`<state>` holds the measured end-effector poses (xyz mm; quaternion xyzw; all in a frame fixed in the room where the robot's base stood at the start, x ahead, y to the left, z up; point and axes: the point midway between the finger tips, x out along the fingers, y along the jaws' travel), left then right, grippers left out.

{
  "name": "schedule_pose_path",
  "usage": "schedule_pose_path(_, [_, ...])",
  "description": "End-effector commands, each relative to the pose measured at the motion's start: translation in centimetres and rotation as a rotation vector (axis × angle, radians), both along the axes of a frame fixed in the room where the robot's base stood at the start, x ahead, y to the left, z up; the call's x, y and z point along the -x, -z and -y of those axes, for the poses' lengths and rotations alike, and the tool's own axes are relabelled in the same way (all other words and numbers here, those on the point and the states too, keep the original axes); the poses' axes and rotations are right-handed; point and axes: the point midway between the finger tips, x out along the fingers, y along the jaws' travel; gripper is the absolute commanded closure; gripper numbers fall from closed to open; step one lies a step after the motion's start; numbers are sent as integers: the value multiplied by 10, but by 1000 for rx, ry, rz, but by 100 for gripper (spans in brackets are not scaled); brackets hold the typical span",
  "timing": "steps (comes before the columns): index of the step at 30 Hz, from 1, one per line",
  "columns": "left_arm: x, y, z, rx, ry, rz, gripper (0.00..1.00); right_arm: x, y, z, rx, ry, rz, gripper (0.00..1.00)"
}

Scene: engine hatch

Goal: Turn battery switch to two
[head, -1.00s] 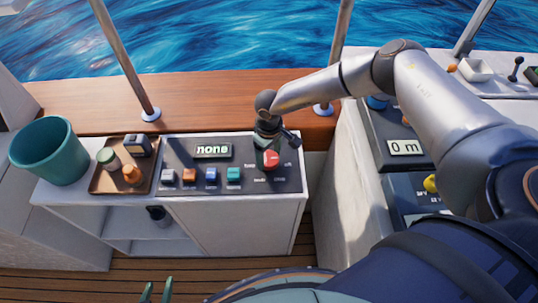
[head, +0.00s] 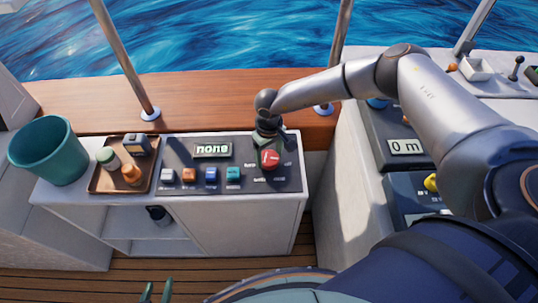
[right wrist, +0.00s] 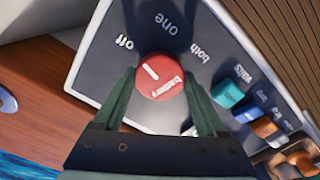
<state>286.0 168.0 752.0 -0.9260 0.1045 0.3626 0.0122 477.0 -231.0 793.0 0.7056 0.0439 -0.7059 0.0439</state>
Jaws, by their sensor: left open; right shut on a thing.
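The battery switch is a red round knob (right wrist: 160,77) with a white line and small lettering, on a dark panel (right wrist: 212,50). In the right wrist view the labels "off", "one" and "both" show around it, and its white line points roughly towards "off". No "two" label is readable. My right gripper (right wrist: 157,88) is shut on the knob, a finger on each side. In the head view the red knob (head: 270,159) shows below the gripper at the panel's right end. The display (head: 212,150) reads "none". My left gripper (head: 157,290) is open and empty at the bottom edge.
Several coloured switches (head: 211,174) line the panel left of the knob. A brown tray (head: 99,186) with small items and a teal bucket (head: 48,152) stand further left. A console reading "0 m" (head: 407,147) is to the right, beneath my right arm.

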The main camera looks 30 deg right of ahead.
Motion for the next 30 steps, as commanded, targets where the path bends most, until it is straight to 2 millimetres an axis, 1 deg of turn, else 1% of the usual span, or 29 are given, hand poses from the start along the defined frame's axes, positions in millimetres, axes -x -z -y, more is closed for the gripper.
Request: schedule_pose_path(30, [0,13,0,0,0,0,50,-1,0,1,0,964,2,82])
